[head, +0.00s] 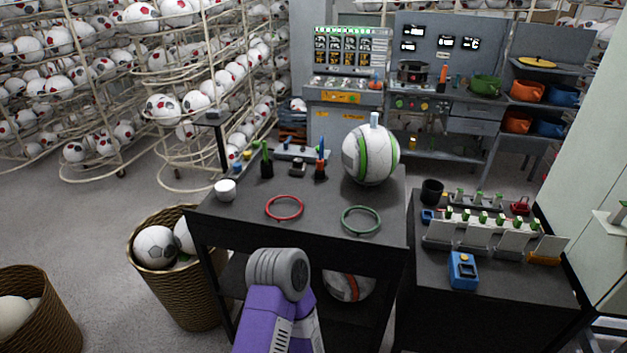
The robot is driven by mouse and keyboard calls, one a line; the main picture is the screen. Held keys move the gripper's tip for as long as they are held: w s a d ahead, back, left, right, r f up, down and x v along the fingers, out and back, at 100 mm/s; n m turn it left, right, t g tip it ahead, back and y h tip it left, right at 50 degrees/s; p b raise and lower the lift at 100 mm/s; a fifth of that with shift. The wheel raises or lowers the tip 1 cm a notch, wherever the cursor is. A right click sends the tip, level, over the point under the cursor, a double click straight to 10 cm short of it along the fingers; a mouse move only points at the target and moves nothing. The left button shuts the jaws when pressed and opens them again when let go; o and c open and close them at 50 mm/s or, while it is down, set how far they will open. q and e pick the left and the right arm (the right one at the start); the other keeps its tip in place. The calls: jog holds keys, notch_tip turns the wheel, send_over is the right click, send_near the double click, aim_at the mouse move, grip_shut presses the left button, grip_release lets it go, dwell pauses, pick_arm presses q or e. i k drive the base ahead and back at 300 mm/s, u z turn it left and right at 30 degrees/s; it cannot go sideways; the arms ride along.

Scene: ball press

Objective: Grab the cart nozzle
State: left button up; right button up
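A black cart (245,215) stands in the middle of the head view. A white and green ball (365,160) sits at its back right, with a small pale upright piece (374,120) on top that may be a nozzle. At the cart's back left are a small green upright piece (266,158) in a dark base and an orange and blue upright piece (321,160); I cannot tell whether either is the nozzle. A purple and grey arm part of mine rises in front of the cart. No gripper fingers show for either hand.
A red ring (284,219), a green ring (360,233) and a white cup (225,189) lie on the cart. A second table (500,300) with a blue device (463,270) is at right. Ball baskets (190,285) stand left; ball racks and a workbench (460,135) are behind.

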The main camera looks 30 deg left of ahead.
aim_at(319, 172)
jog(key=k, duration=0.75)
jog(key=u, duration=1.15)
jog(key=i, duration=0.5)
